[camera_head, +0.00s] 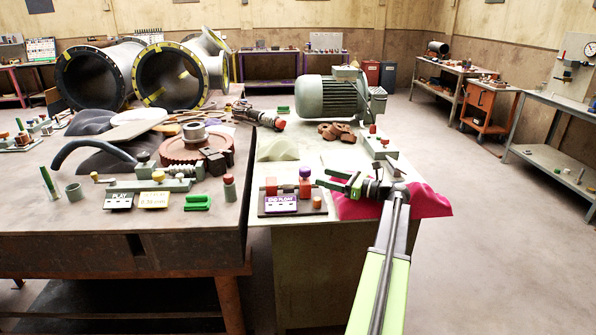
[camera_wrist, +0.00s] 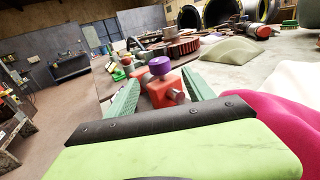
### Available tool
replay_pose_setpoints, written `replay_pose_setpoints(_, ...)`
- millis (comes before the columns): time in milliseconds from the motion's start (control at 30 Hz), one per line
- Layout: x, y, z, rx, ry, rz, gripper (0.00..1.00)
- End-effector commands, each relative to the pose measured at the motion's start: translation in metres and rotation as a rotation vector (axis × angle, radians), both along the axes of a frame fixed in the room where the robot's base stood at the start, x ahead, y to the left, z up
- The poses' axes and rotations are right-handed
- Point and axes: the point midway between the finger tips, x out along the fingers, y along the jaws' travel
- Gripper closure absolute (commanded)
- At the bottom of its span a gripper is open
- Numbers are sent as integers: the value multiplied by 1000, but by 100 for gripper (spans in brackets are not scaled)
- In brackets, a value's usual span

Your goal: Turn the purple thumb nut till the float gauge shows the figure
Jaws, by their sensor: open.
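The purple thumb nut (camera_head: 305,172) sits on top of a red block (camera_head: 305,188) on the nearer right table. In the wrist view the purple nut (camera_wrist: 159,65) is ahead, above the red block (camera_wrist: 160,91), with a grey stud sticking out. A purple-bordered END FLOAT card (camera_head: 280,204) stands in front of the fixture; its small marks are unreadable. I cannot make out a gauge pointer or reading. My gripper (camera_head: 325,179) is open, to the right of the nut. In the wrist view its green fingers (camera_wrist: 161,76) lie either side of the nut's line; contact is not visible.
A magenta cloth (camera_head: 425,201) lies under my arm at the table's right edge. A large grey-green motor (camera_head: 332,97) stands behind. A pale cloth mound (camera_head: 278,149) lies behind the nut.

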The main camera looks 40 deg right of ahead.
Motion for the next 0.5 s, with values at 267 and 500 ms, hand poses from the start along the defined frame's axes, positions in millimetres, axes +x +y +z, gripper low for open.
replay_pose_setpoints(267, 68, 22, 0, 0, 0, 2, 39)
replay_pose_setpoints(500, 105, 33, 0, 0, 0, -1, 39)
